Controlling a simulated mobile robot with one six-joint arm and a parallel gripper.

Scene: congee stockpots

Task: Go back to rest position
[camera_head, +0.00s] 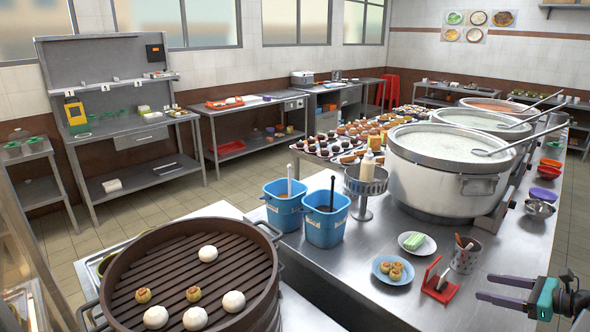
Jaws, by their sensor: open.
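My gripper (500,290) is at the lower right of the head view, with its two dark fingers apart and nothing between them. It is near the right front part of the steel counter (345,285), to the right of a red stand (440,284). The large stockpot (445,185) of white congee stands behind it, with a ladle (515,140) resting in it. Most of my arm is outside the picture.
A dark round steamer (180,240) with several buns stands at the lower left. Two blue buckets (326,226), a plate of dumplings (393,269) and a utensil cup (465,257) stand on the counter. Bowls (544,193) line its right edge. Floor is clear at left.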

